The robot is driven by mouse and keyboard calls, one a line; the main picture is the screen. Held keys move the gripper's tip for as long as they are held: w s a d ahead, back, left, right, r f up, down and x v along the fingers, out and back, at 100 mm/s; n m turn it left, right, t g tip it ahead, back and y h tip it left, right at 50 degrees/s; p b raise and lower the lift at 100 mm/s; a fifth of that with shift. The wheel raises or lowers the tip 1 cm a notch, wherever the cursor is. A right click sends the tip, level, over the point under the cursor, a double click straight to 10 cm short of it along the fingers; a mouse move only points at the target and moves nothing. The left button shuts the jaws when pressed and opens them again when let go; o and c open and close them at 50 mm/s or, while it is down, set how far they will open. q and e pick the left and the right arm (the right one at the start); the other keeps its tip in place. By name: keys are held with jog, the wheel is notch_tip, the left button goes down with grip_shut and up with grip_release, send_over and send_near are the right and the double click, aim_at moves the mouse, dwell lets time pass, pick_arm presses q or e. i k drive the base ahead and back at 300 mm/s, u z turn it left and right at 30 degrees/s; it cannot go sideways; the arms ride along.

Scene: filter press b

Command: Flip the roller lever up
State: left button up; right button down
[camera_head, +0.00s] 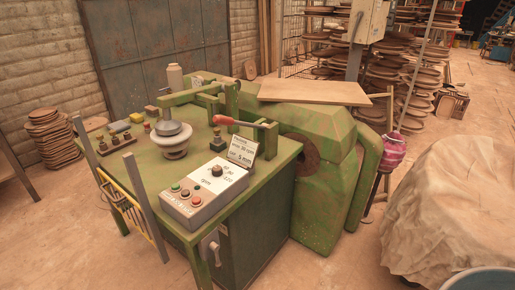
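A green machine (255,205) with worn paint stands in the middle. On its top, a lever with a red handle (225,120) lies roughly level, its handle end pointing left and its other end at a green bracket (268,137) on the right. A grey round head (171,128) sits over a white bowl-shaped part (173,147), below a green arm (190,96). I cannot tell whether the head touches the bowl. Neither of my grippers is in view.
A control box (207,192) with coloured buttons and a small sign (243,150) stand at the front of the machine top. Small pieces and a block line its left side. A board (315,92) lies behind. A covered heap (445,205) stands at right; floor between is clear.

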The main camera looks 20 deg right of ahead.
aim_at(218, 119)
jog(key=z, duration=0.8)
jog(key=i, duration=1.05)
jog(key=u, duration=0.4)
jog(key=k, duration=1.3)
jog(key=u, duration=0.75)
jog(key=i, duration=1.35)
jog(key=z, duration=0.55)
